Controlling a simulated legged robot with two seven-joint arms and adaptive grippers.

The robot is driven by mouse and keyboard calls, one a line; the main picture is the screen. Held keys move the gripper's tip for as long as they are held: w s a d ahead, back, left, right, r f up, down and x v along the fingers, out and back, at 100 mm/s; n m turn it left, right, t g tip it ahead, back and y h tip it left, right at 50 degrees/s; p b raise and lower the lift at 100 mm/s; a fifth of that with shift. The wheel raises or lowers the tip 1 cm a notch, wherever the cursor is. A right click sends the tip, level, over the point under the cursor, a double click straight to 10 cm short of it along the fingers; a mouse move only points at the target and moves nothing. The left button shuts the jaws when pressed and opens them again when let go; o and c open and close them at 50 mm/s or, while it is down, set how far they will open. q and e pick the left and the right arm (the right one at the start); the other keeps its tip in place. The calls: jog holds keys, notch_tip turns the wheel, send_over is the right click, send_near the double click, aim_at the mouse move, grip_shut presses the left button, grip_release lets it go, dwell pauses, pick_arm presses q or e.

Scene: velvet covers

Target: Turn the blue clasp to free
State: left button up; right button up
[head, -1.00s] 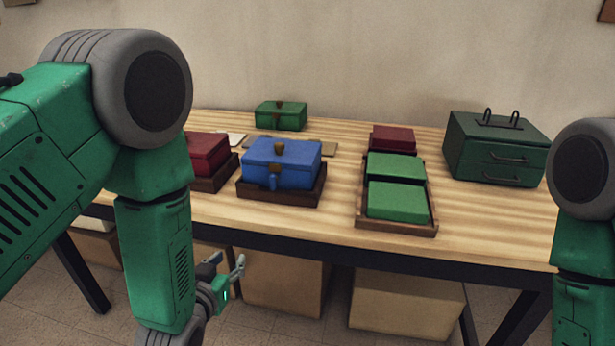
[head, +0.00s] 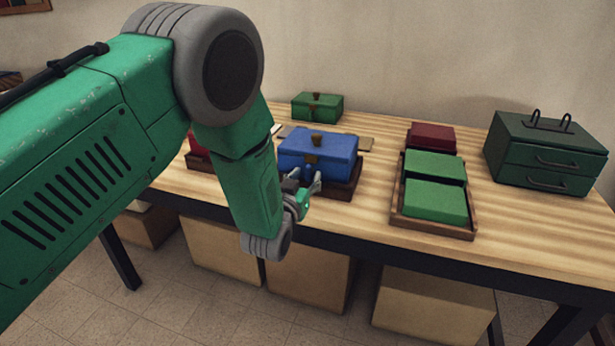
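The blue box (head: 325,148) sits on a dark wooden tray (head: 345,188) on the table, lid down, with a brass knob on top. A brass plate shows on its front, and the small blue clasp (head: 307,174) hangs below it, partly hidden by my gripper. My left gripper (head: 305,183) is just in front of the clasp, fingers apart, with nothing seen between them. Whether a finger touches the clasp cannot be told. My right gripper is not in view.
A red box (head: 198,157) is mostly hidden behind my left arm. A green box (head: 317,106) stands at the back. A tray (head: 433,228) holds green boxes at the right, with a red box behind. A dark green drawer chest (head: 545,150) stands far right. Cartons sit under the table.

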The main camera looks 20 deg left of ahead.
pick_arm(q)
jog(key=shift+w+d, duration=0.1)
jog(key=shift+w, duration=0.5)
jog(key=shift+d, duration=0.15)
grip_shut()
